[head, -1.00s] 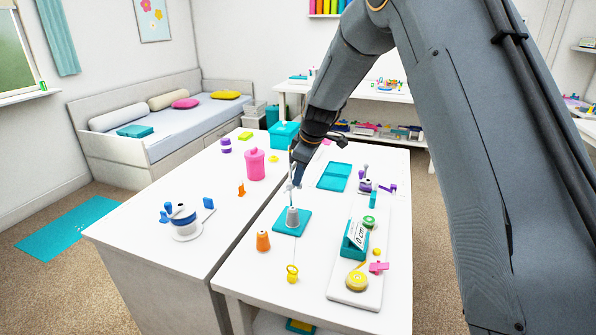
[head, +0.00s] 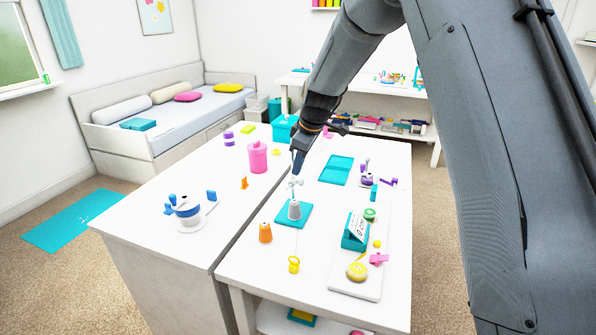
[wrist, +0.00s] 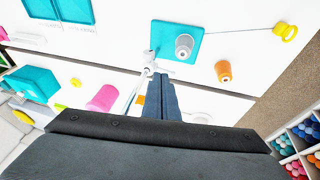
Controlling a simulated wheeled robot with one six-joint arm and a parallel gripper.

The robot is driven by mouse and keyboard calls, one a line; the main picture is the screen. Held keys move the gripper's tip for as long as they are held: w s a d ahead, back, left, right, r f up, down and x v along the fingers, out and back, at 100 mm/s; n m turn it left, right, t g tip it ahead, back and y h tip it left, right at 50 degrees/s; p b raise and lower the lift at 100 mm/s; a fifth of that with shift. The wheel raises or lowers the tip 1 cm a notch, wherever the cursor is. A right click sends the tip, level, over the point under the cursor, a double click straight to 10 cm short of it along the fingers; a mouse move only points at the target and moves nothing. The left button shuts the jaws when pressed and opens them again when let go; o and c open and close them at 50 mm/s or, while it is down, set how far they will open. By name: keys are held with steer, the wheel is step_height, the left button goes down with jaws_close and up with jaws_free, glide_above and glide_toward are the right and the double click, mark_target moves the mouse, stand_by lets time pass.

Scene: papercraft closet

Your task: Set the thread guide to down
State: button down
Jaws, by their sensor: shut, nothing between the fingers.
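A grey cone spool (head: 294,209) stands upright on a teal plate (head: 306,222) on the near table. A small pale rod-like part (head: 294,183), which looks like the thread guide, is at the plate's back edge. In the wrist view the pale part (wrist: 149,56) sits beside the plate, with a thin pale length running down-left past my fingers. Its exact tilt is hard to tell. My gripper (head: 297,174) is shut and empty, pointing down just above and behind the pale part. In the wrist view my fingertips (wrist: 162,76) are close to it; contact is unclear.
A thread runs to a yellow ring (head: 294,265). An orange cone (head: 265,233) stands left of it. A teal tray (head: 336,170) and a white board (head: 343,287) with several items lie to the right. A pink jar (head: 257,157) is on the left table.

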steer(key=b+v, duration=0.2)
steer(key=v, duration=0.7)
steer(key=s+d+f+m+g, duration=0.1)
steer(key=s+d+f+m, duration=0.3)
steer(key=s, duration=0.7)
steer(key=s+d+f+m+h, duration=0.1)
steer(key=s+d+f+m, duration=0.3)
steer(key=s, duration=0.7)
steer(key=s+d+f+m+g+h, duration=0.1)
steer(key=s+d+f+m, duration=0.4)
steer(key=s, duration=0.6)
steer(key=shift+s+d+f+g, duration=0.2)
steer(key=shift+d+f+g, duration=0.1)
steer(key=shift+d+f, duration=0.2)
steer(key=shift+a, duration=0.1)
